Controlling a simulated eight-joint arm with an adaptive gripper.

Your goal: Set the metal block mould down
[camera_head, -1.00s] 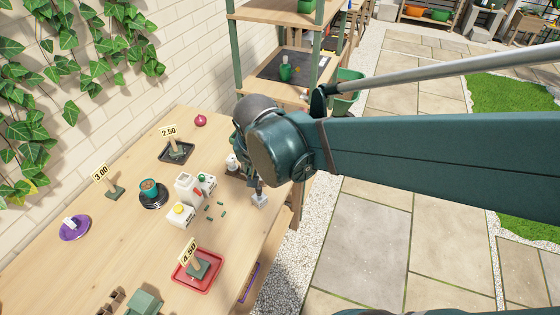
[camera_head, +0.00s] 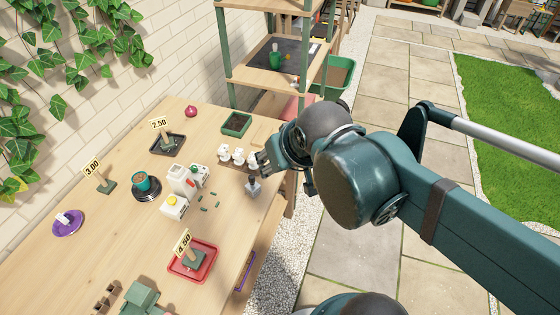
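The metal block mould (camera_head: 253,187), small and silver-grey, is upright at the table's right edge, and its base appears to touch the wood. My gripper (camera_head: 260,166) is just above and behind it, small and dark in the view. A narrow upright part of the mould reaches up towards the fingers. I cannot tell whether the fingers still grip it or are apart from it.
White figures (camera_head: 238,156) stand close to the left of my gripper. A white box with a yellow top (camera_head: 174,206) and a red tray (camera_head: 193,262) with a price sign stand nearer. A green tray (camera_head: 236,124) is behind. Wood around the small green pieces (camera_head: 208,203) is mostly clear.

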